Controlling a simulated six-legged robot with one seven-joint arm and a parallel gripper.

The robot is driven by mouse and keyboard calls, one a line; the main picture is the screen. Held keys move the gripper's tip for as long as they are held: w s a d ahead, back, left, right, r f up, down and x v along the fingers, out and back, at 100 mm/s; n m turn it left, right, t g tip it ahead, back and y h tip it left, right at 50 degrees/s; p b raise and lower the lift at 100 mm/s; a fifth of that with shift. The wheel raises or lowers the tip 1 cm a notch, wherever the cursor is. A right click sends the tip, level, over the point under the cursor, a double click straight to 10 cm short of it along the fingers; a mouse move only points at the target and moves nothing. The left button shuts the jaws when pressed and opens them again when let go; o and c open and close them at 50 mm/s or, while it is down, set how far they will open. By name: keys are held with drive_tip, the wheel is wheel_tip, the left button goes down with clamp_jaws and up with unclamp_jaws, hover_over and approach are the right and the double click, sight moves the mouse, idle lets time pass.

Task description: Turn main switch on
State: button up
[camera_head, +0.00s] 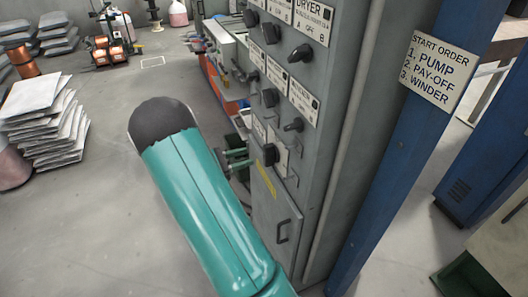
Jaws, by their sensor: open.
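A tall grey control cabinet (338,130) stands right of centre with several black rotary knobs on its face. No label that I can read says "main switch", so I cannot tell which knob it is. The lowest black knob (270,154) sits on a pale plate above a yellow label (265,181). My gripper (249,158) shows only as two thin green fingers sticking out from behind my teal arm. They are apart, open, and point right toward the lowest knob. I cannot tell whether they touch it. My arm hides the rest of the gripper.
A blue post (400,165) beside the cabinet carries a "START ORDER" sign (438,72): pump, pay-off, winder. A cabinet door handle (282,232) sticks out below the knobs. Stacked white sacks (45,120) stand at left. Grey floor between is open.

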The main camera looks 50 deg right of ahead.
sight(264, 151)
drive_tip(key=x, duration=0.7)
drive_tip(key=shift+s+d, duration=0.15)
drive_tip(key=shift+d, duration=0.2)
clamp_jaws()
